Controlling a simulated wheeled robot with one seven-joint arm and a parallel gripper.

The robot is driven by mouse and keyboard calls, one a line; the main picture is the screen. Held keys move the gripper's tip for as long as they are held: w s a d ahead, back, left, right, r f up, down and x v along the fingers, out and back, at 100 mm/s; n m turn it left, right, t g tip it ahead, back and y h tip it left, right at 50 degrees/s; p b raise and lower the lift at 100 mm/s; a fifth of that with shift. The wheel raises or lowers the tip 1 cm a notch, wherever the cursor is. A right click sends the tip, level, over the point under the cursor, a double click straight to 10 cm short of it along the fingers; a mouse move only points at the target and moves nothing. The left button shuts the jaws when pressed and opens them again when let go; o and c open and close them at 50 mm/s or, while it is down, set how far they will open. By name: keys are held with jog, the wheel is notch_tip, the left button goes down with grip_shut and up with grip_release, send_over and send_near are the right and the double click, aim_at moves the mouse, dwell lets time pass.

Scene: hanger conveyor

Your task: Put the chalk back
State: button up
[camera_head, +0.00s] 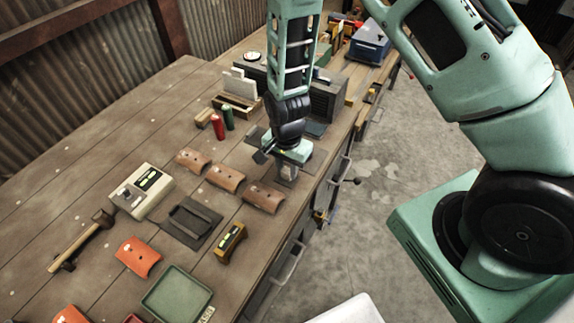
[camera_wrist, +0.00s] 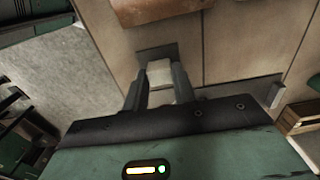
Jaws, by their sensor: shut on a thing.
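My gripper (camera_head: 287,176) is low over the workbench near its right edge, pointing down. In the wrist view its two dark fingers (camera_wrist: 160,88) are shut on a pale off-white block (camera_wrist: 160,72), which looks like the chalk. A dark patch lies just beyond the block on the bench; I cannot tell whether the block touches it. In the head view the gripper mostly hides the chalk. A wooden box (camera_head: 236,107) with pale upright pieces stands farther back, left of my arm; a wooden box (camera_wrist: 302,118) also shows at the right of the wrist view.
Brown curved tiles (camera_head: 226,178) lie left of the gripper. The bench's left side is mostly clear.

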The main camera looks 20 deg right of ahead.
jog(key=shift+f, duration=0.25)
jog(key=o, duration=1)
notch_tip(320, 180, up, 18)
jog(key=b, duration=0.2)
jog(key=shift+f, duration=0.25)
jog(key=s+a+r+n+b, duration=0.1)
jog(key=s+a+n+b, duration=0.1)
jog(key=s+n, duration=0.7)
jog(key=s+a+r+n+b, duration=0.1)
jog(key=s+a+n, duration=0.3)
jog(key=s+n, duration=0.5)
jog(key=shift+s+a+n+y+b, duration=0.15)
jog(key=shift+s+n+y+b, duration=0.15)
jog(key=shift+s+b, duration=0.7)
